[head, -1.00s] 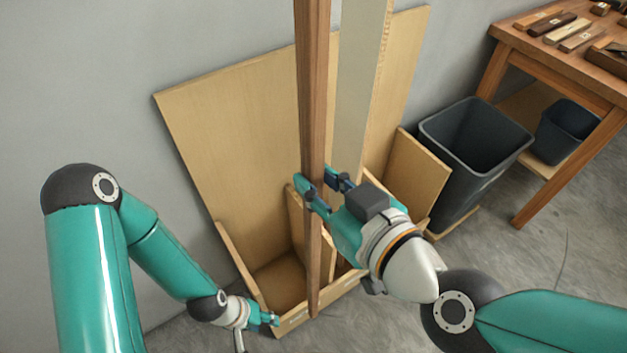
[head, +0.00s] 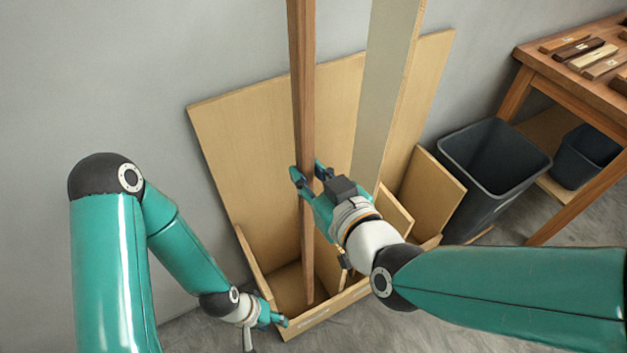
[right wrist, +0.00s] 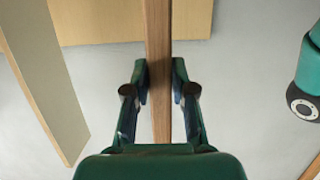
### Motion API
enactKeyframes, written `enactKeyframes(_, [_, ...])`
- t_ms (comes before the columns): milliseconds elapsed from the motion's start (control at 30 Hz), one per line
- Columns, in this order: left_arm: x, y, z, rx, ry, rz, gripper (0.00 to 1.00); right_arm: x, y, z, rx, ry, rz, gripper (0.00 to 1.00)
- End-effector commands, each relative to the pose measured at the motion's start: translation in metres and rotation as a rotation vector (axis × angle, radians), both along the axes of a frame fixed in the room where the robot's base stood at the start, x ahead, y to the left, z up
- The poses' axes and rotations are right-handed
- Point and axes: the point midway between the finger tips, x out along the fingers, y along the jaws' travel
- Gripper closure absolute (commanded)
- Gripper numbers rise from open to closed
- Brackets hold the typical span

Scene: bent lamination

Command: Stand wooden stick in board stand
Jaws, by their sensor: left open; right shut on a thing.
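The long brown wooden stick (head: 302,80) stands nearly upright and runs out of the top of the head view. My right gripper (head: 307,174) is shut on it partway up; the right wrist view also shows the stick (right wrist: 158,60) between the two fingers (right wrist: 160,95). The stick's lower end shows inside the left part of the light wooden board stand (head: 325,313), behind the front wall. Whether it touches the floor of the stand I cannot tell. My left gripper (head: 275,320) is low at the stand's front left corner, open and empty.
A wide plywood panel (head: 245,135) and a pale narrow board (head: 385,90) lean in the stand against the grey wall. A dark bin (head: 490,165) stands to the right, beside a wooden workbench (head: 570,75) with several small wood pieces. Another bin (head: 585,155) sits under it.

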Motion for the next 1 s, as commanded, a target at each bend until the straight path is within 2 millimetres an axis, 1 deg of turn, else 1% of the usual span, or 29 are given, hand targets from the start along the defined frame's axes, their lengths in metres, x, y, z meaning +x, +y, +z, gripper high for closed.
enactKeyframes(100, [0.0, 0.0, 0.001, 0.0, 0.0, 0.0, 0.54, 0.013, 0.008, 0.001, 0.001, -0.002, -0.001, 1.0])
enactKeyframes(533, [0.0, 0.0, 0.01, 0.0, 0.0, 0.0, 0.54, 0.055, 0.037, 0.002, 0.001, -0.003, -0.001, 1.0])
enactKeyframes(933, [0.0, 0.0, 0.018, 0.0, 0.0, 0.0, 0.54, 0.079, 0.053, 0.002, 0.001, -0.002, -0.001, 1.0])
enactKeyframes(1000, [0.0, 0.0, 0.007, 0.0, -0.001, 0.0, 0.54, 0.078, 0.053, -0.009, 0.001, -0.002, -0.001, 1.0])
